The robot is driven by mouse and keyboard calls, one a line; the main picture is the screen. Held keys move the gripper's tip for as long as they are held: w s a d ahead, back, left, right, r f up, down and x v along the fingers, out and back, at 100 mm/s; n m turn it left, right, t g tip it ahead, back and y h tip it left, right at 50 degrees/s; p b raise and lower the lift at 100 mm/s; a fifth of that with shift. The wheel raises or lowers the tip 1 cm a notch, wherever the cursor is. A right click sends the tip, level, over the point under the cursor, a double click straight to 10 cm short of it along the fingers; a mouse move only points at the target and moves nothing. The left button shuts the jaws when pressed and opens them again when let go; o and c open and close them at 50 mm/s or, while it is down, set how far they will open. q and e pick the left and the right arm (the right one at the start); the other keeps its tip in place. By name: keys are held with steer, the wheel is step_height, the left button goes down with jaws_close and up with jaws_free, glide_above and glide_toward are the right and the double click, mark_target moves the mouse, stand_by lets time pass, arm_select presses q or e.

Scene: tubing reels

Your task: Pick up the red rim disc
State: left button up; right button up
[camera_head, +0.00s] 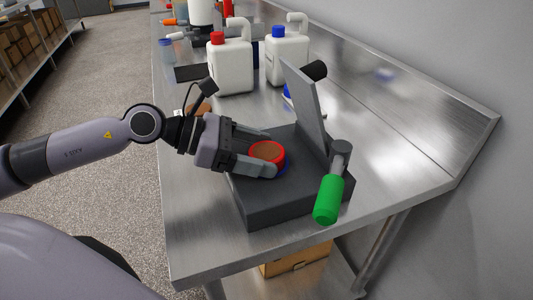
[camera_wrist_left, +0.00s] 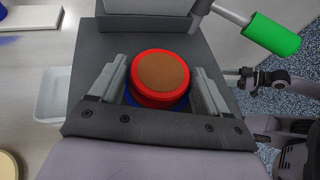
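The red rim disc (camera_head: 267,152) is a short round piece with a brown top. It sits on a blue part on the dark grey box-shaped fixture (camera_head: 262,208). My left gripper (camera_head: 266,154) is around the disc, one finger on each side. In the left wrist view the red disc (camera_wrist_left: 161,75) lies between the two grey fingers, which look spread, with blue showing below it. Whether the fingers touch its sides is hard to tell. In that view, part of my right arm with a small dark end (camera_wrist_left: 245,79) shows at the right edge; its fingers are too small to read.
The fixture has a raised flat plate (camera_head: 305,100) and a lever with a green handle (camera_head: 328,199) beside the disc. White jugs with a red cap (camera_head: 231,68) and a blue cap (camera_head: 287,58) stand behind. The steel bench (camera_head: 400,150) is clear at right.

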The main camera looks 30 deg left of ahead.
arm_select(q)
steer(key=c, duration=0.7)
steer(key=shift+o, duration=0.2)
steer(key=shift+r, duration=0.1)
